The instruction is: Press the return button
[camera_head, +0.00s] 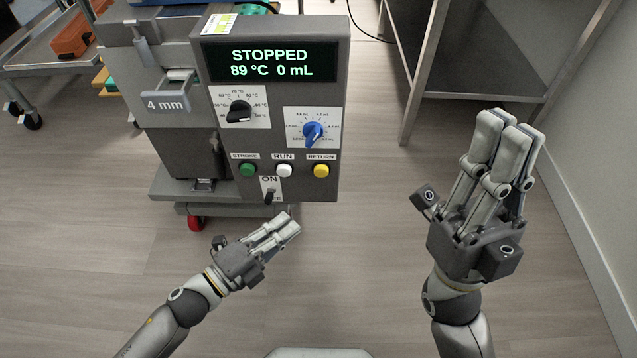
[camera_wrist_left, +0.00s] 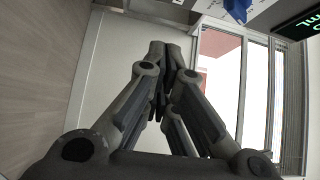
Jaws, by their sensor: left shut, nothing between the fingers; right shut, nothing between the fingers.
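The yellow return button (camera_head: 321,171) is at the lower right of the grey depositor's front panel, under the label RETURN. A white run button (camera_head: 284,171) and a green stroke button (camera_head: 247,170) sit to its left. The display (camera_head: 271,62) reads STOPPED, 89 °C and 0 mL. My left gripper (camera_head: 289,224) is shut and empty, below the panel and a little left of the yellow button, apart from it. It also shows shut in the left wrist view (camera_wrist_left: 168,48). My right gripper (camera_head: 515,122) is shut and empty, raised well to the right of the machine.
An ON switch (camera_head: 269,196) sits below the buttons, close above my left gripper. A black knob (camera_head: 239,111) and a blue knob (camera_head: 312,132) are higher on the panel. A metal table (camera_head: 480,97) stands at the back right. The floor between my arms is clear.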

